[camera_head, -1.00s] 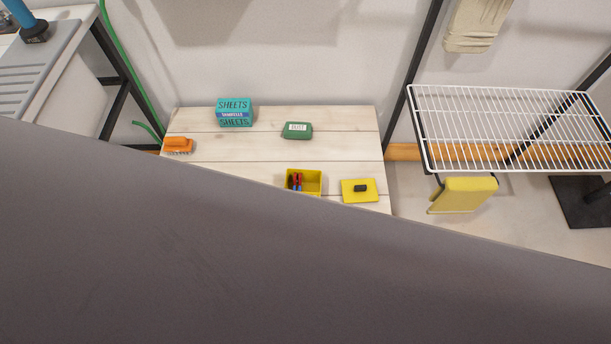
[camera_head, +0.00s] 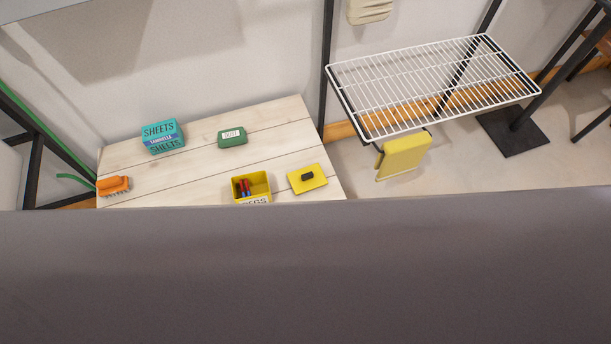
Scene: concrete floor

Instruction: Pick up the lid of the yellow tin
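The yellow tin (camera_head: 262,187) stands open on the pale wooden table (camera_head: 190,188). Several small red, blue and dark items are inside it, and lettering shows on its front. The tin's flat yellow lid (camera_head: 315,182), with a black knob on top, lies on the table just to the right of the tin, apart from it. Neither gripper shows in the head view. A large dark grey surface fills the bottom of the picture and hides the table's near part.
A teal sheets box (camera_head: 163,137), a green pack (camera_head: 232,136) and an orange brush (camera_head: 113,185) are on the table. A white wire rack (camera_head: 435,85) stands at the right, with a yellow folded thing (camera_head: 404,155) below it. The table's middle is clear.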

